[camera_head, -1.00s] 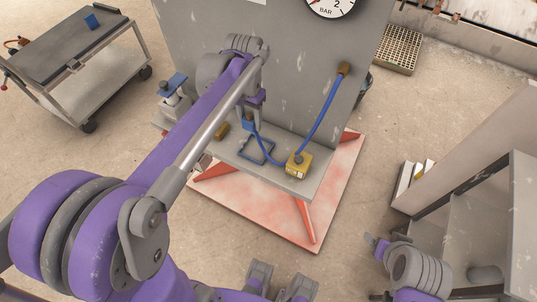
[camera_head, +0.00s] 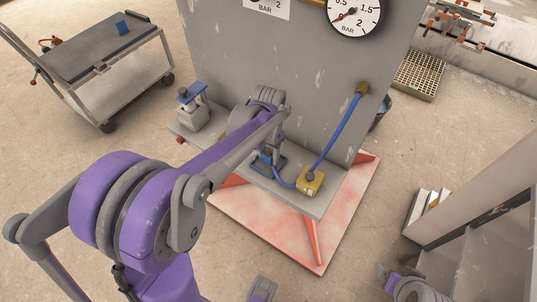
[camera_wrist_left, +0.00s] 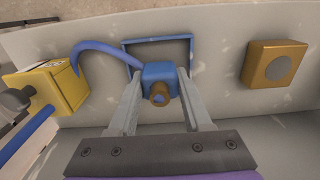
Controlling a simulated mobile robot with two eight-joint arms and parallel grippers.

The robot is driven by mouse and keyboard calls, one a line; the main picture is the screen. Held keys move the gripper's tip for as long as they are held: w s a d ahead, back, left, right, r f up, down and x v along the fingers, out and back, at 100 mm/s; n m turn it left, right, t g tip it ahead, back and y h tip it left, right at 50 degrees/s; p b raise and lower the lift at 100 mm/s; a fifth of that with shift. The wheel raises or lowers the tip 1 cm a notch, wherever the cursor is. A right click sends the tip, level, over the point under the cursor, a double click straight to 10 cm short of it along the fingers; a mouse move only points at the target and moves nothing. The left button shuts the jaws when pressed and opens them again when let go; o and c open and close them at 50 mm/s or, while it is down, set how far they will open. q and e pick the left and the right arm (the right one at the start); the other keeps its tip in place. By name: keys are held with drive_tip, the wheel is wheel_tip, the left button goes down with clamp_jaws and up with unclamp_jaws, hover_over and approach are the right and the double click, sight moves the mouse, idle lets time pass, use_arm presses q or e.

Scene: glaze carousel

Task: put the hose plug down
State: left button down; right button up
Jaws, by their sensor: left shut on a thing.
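The hose plug (camera_wrist_left: 160,80) is a blue block with a brass nozzle, on the end of a blue hose (camera_wrist_left: 97,49). My left gripper (camera_wrist_left: 155,92) is shut on it, one finger on each side. In the left wrist view the plug overlaps the near part of a blue rectangular outline (camera_wrist_left: 190,50) on the grey shelf. I cannot tell whether the plug touches the shelf. In the head view my left gripper (camera_head: 275,160) is low over the shelf (camera_head: 318,203) and mostly covers the plug. Part of my right gripper (camera_head: 384,272) shows at the lower right, its jaws unclear.
A yellow block (camera_head: 312,182) with the hose passing by it stands on the shelf, right of my left gripper. A brass-coloured block (camera_wrist_left: 275,64) lies on the other side. A grey panel with a gauge (camera_head: 354,14) rises behind. A blue-topped device (camera_head: 191,107) stands at the shelf's left.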

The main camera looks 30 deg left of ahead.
use_arm(q)
drive_tip(key=shift+f+b, duration=0.5)
drive_tip(key=shift+f, duration=0.15)
drive_tip(key=shift+c, duration=1.7)
unclamp_jaws()
drive_tip(key=shift+r, duration=0.15)
